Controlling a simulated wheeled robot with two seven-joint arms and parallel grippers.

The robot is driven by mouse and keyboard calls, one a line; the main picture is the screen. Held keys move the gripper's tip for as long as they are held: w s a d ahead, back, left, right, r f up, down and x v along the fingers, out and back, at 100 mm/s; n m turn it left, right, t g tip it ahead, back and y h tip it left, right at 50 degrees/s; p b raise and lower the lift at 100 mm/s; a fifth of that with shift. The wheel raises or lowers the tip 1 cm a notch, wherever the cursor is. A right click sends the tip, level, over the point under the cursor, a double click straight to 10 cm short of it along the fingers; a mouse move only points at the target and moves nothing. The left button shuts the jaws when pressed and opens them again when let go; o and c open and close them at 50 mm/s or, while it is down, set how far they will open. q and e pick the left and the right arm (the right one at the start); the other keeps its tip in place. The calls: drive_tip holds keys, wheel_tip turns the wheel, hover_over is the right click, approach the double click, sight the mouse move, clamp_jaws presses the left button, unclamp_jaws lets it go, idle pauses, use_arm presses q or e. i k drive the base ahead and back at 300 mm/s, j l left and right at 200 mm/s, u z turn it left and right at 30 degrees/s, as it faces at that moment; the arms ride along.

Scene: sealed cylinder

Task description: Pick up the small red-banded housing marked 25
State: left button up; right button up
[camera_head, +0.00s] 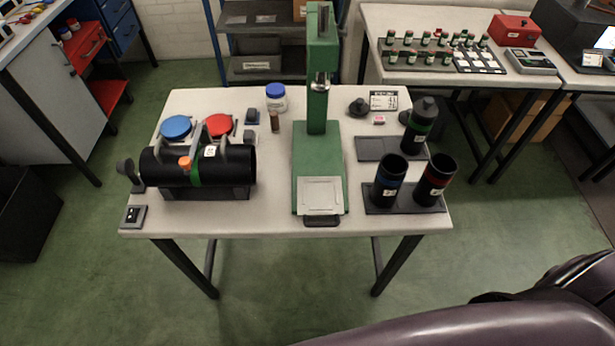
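Neither gripper is in view. Only a dark, glossy part of my arm shows at the bottom right.
A green press (306,155) stands mid-table, left of the housings. A large black horizontal cylinder (225,168) lies in a cradle at the left. A flat dark tray (377,148) lies behind the blue-banded housing.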

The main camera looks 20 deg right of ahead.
sight(440, 169)
drive_tip(key=z, duration=1.55)
drive_tip(key=i, duration=0.05)
